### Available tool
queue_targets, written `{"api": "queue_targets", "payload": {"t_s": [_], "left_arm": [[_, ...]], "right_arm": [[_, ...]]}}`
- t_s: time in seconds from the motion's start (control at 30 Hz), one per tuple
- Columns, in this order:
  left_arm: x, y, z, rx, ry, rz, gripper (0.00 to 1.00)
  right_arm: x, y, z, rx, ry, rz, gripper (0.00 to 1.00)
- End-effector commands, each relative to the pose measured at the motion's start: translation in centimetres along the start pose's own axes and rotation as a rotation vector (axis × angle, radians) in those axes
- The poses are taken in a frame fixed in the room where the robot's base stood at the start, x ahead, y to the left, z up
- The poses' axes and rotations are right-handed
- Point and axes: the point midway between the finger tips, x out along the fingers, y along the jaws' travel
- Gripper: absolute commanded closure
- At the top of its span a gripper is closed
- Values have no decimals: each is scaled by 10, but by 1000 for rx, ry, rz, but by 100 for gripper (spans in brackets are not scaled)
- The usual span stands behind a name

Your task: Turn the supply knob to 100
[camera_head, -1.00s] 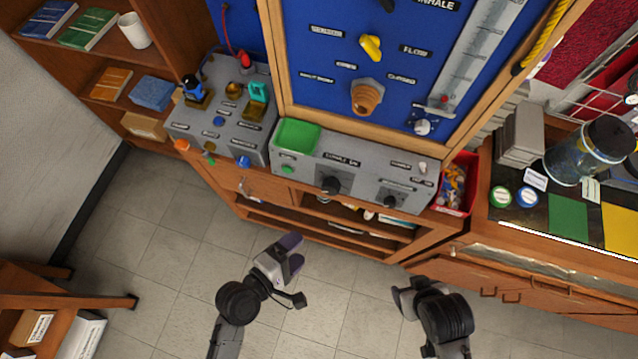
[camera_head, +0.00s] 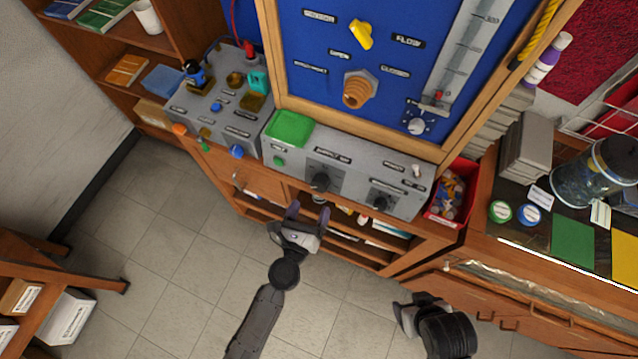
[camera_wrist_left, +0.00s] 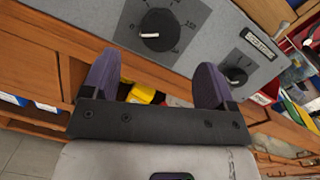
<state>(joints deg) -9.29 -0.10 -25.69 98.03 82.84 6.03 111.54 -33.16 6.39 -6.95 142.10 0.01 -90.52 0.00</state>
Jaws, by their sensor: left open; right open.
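A round black knob (camera_head: 320,182) on a dark square dial sits on the front of the grey console (camera_head: 352,165), left of a smaller black knob (camera_head: 381,202). I take the larger one as the supply knob; the labels are too small to read surely. In the left wrist view the larger knob (camera_wrist_left: 158,30) has a white pointer line aimed left, and its scale is hard to read. My left gripper (camera_head: 307,213) is open and empty, just below and in front of this knob, not touching it. My right gripper (camera_head: 411,306) is open, low at the right, away from the console.
The blue board (camera_head: 330,50) rises behind. Open shelves lie under the console, and the floor (camera_head: 190,260) in front is clear.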

Motion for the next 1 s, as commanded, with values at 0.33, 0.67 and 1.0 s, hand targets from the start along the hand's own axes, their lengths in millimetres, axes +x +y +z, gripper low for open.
{"api": "queue_targets", "payload": {"t_s": [0.33, 0.67, 1.0], "left_arm": [[56, 0, 0, 2, -1, -2, 20], [74, 0, 0, 1, 0, -1, 20], [75, 0, 0, 2, 0, -1, 25]], "right_arm": [[-2, 4, 0, -10, -2, 10, 31], [-2, 4, 1, -12, -3, 11, 31], [-2, 2, 0, -4, -2, 5, 31]]}}
